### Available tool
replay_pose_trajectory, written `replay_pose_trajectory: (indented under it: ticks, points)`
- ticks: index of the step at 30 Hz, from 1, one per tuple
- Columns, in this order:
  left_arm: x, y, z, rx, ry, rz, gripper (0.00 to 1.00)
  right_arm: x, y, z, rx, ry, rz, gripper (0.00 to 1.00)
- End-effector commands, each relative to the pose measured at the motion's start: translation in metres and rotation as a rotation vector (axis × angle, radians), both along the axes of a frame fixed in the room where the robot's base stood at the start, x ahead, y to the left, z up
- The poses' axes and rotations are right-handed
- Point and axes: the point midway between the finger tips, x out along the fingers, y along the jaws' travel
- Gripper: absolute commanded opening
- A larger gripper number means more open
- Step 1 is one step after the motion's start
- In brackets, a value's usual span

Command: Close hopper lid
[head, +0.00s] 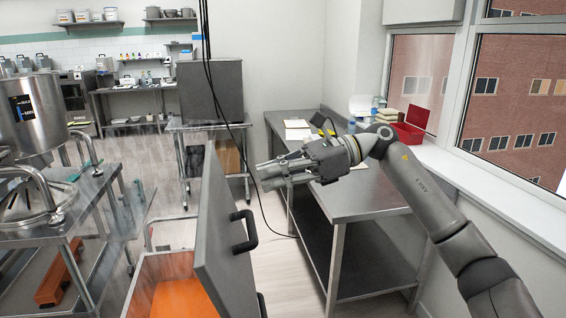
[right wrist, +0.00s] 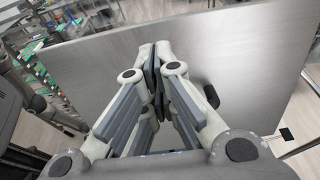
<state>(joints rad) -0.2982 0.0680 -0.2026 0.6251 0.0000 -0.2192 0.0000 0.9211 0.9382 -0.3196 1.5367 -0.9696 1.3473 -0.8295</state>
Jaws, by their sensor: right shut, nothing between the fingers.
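The hopper lid (head: 222,235) is a grey panel with two black handles, standing raised and tilted on the right side of the hopper (head: 152,270). Orange contents show inside the open hopper. My right gripper (head: 262,178) is shut and empty, above and to the right of the lid in the head view. In the right wrist view, the lid (right wrist: 235,60) is a broad grey plate behind my shut right gripper (right wrist: 155,65), with a black handle partly visible beside the fingers. I cannot tell whether the fingers touch the lid. My left gripper does not show.
A steel table (head: 370,195) stands to the right, with a red box (head: 408,132) near the window. A steel machine with a kettle (head: 32,115) stands at left. A grey cabinet (head: 212,90) on a cart is behind. A black cable hangs near my right gripper.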

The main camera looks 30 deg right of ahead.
Motion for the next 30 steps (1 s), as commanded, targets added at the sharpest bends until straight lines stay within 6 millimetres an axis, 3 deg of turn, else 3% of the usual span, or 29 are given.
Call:
replay_pose_trajectory:
  ticks: [1, 6, 12, 18, 30]
  points:
    - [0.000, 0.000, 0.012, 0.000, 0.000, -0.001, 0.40, 0.003, 0.012, 0.003, 0.001, 0.003, 0.004, 0.00]
    - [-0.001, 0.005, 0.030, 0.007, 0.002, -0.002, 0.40, 0.013, 0.046, -0.006, 0.003, 0.003, 0.003, 0.00]
    - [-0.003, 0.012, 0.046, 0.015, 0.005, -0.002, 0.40, 0.020, 0.070, -0.013, 0.004, 0.004, 0.000, 0.00]
    - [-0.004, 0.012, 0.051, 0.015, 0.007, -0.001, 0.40, 0.023, 0.079, -0.018, 0.004, 0.002, -0.001, 0.00]
    - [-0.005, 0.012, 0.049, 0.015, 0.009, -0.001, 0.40, 0.024, 0.080, -0.020, 0.004, 0.002, -0.002, 0.00]
